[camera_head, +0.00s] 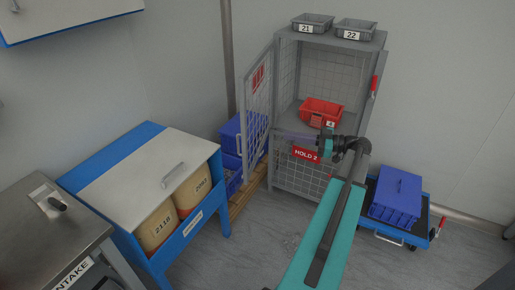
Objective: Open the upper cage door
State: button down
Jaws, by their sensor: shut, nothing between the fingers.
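The grey mesh cage (322,42) stands at the back. Its upper door (257,100), with a red label, stands swung open to the left of the cage. The upper compartment is open to view and holds a red bin (320,112) marked 4. The lower door (300,178), under a red HOLD 2 sign (305,154), appears shut. My gripper (277,134) is shut and empty. It points left across the cage front, its tip near the open door's hinge side; I cannot tell whether it touches.
Grey bins 21 (312,23) and 22 (355,29) sit on the cage top. A blue crate (396,198) rests on a cart at right. Blue crates (230,136) stand behind the door. A blue-framed bench (150,165) is at left. Some floor is clear in front.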

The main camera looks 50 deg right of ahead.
notch_tip(320, 180, down, 4)
jog(key=b, duration=0.2)
jog(key=shift+b, duration=0.4)
jog(key=shift+w, duration=0.15)
jog(key=p+x, duration=0.1)
jog(key=x, duration=1.3)
jog(key=shift+r, duration=0.1)
